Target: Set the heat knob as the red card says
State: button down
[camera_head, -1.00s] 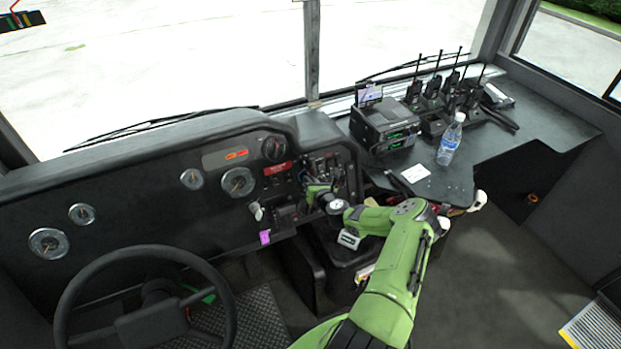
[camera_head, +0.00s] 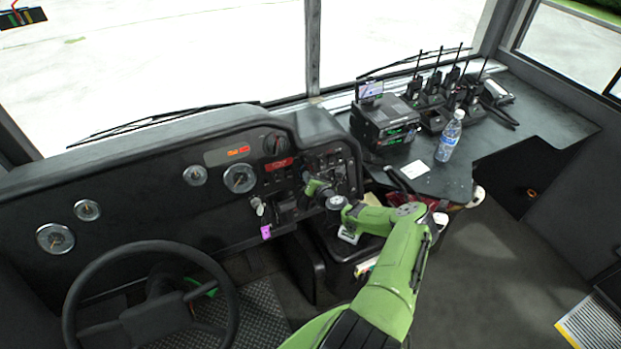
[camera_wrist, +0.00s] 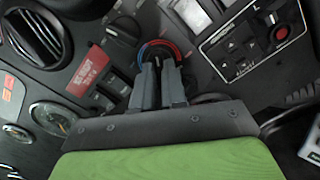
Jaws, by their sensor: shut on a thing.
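The heat knob sits in a round dial with a blue-to-red arc (camera_wrist: 162,48) on the dash panel in the wrist view. My gripper (camera_wrist: 159,80) is at this dial, its two fingers closed around the knob, which they mostly hide. In the head view my gripper (camera_head: 314,187) reaches to the dash right of the wheel and covers the knob there. A red card (camera_wrist: 90,72) with pale lettering is on the panel left of the dial, and it also shows in the head view (camera_head: 280,164). Its words are too small to read surely.
Another black knob (camera_wrist: 121,31) and dark rocker switches (camera_wrist: 107,97) lie close left of the fingers. A panel with a red knob (camera_wrist: 279,33) is at the right. The steering wheel (camera_head: 151,245) is left of my arm; a bottle (camera_head: 449,137) stands on the right shelf.

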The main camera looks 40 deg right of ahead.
jog(key=c, duration=1.2)
grip_release()
jog(key=shift+s, duration=0.1)
jog(key=p+v, duration=0.1)
jog(key=v, duration=1.4)
jog(key=shift+s+a, duration=0.1)
jog(key=shift+s, duration=0.2)
jog(key=shift+r, duration=0.1)
